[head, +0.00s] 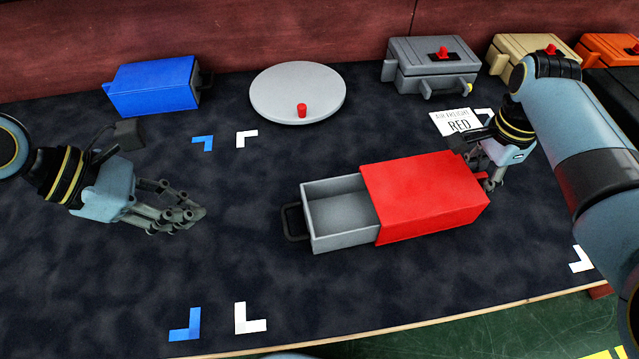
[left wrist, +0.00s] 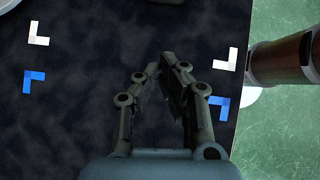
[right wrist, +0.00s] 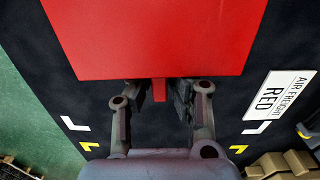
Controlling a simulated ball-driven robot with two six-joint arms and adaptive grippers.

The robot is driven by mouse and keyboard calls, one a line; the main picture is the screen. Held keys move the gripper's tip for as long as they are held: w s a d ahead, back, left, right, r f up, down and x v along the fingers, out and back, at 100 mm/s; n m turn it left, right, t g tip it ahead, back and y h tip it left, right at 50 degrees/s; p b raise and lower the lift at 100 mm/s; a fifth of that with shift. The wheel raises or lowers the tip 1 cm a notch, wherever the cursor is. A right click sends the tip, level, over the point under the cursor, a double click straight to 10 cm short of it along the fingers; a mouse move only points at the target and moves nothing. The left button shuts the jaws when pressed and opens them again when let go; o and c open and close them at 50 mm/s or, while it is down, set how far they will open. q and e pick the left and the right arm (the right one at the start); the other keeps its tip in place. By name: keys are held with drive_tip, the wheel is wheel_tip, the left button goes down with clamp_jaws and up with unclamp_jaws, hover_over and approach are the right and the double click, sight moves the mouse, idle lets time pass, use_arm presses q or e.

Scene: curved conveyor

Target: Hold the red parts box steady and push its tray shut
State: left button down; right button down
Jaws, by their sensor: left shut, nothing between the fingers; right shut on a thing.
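The red parts box (head: 425,190) lies on the dark mat, and it also fills the top of the right wrist view (right wrist: 160,35). Its grey tray (head: 335,212) sticks out of the left end, open and empty inside, with a dark handle (head: 291,222) at its front. My right gripper (head: 488,176) is at the box's right end, shut on a small red tab (right wrist: 159,90) there. My left gripper (head: 198,214) is shut and empty over the mat, left of the handle and apart from it. The left wrist view shows its fingers (left wrist: 162,75) together over bare mat.
A blue box (head: 152,86), a grey turntable (head: 298,92) with a red peg and a grey box (head: 432,68) stand along the back. A card reading RED (head: 458,123) lies behind the red box. The mat between left gripper and handle is clear.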

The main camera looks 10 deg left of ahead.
use_arm(q)
drive_tip(key=x, duration=0.8)
drive_tip(key=shift+w+d+f, duration=0.15)
drive_tip(key=shift+w+d, duration=0.05)
drive_tip(key=shift+d, duration=0.1)
drive_tip(key=d, duration=0.1)
drive_tip(key=w+d+f, duration=0.1)
drive_tip(key=d, duration=0.1)
drive_tip(key=shift+w, duration=0.25)
drive_tip(key=shift+w+d+f, duration=0.15)
drive_tip(key=shift+w+d, duration=0.05)
drive_tip(key=shift+d, duration=0.1)
approach(342, 217)
drive_tip(key=x, duration=0.5)
drive_tip(key=shift+w+d+f, duration=0.1)
drive_tip(key=shift+d, duration=0.05)
